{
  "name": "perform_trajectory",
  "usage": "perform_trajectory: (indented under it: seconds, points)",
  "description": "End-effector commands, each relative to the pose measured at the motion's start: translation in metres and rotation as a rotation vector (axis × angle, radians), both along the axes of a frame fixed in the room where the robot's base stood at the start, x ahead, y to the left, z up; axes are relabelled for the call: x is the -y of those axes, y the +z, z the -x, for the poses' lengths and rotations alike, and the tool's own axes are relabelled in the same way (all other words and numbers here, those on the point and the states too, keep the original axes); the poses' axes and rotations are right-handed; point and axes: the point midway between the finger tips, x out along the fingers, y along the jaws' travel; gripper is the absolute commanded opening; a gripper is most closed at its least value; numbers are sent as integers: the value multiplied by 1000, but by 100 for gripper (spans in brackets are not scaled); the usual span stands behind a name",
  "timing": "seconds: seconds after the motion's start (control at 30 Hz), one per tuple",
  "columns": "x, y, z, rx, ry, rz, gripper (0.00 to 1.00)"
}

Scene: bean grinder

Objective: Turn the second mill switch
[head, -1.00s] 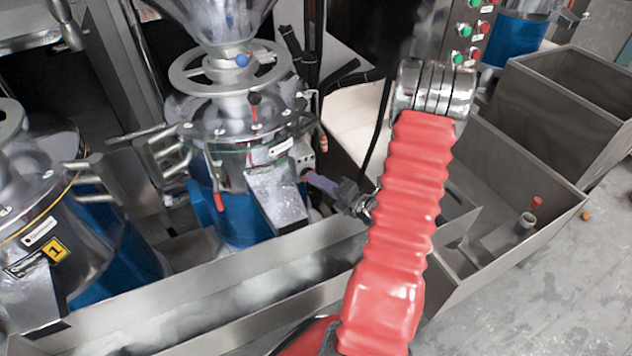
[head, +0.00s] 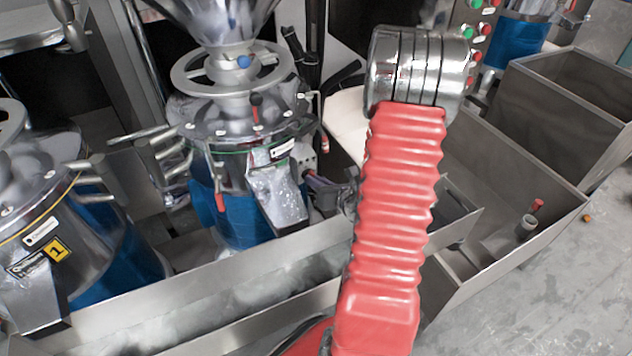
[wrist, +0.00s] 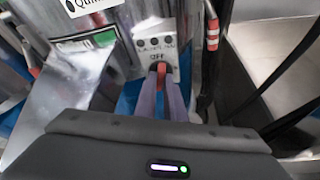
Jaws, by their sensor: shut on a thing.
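The second mill (head: 235,130) is the middle machine in the head view, with a steel top, a funnel and a blue lower body. Its grey switch box (head: 307,160) is on its right side. In the wrist view the box (wrist: 157,42) faces me, with a row of dark round spots and lettering that looks like "OFF". My gripper (wrist: 160,72) has its purple fingers shut on the switch (wrist: 161,67), a small knob mostly hidden between the fingertips. In the head view my gripper (head: 314,181) reaches the box from the right, partly behind my red arm.
Another mill (head: 50,215) with a yellow "1" label stands at the left. A long steel trough (head: 240,283) runs in front of the mills. Steel bins (head: 575,95) stand at the right.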

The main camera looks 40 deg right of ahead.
Motion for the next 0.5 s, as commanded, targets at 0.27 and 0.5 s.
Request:
perform_trajectory:
  seconds: [0.27, 0.5]
  points:
    - [-4, -3, 1, -67, 0, 187, 0]
    - [-5, -3, 1, -94, 1, 280, 0]
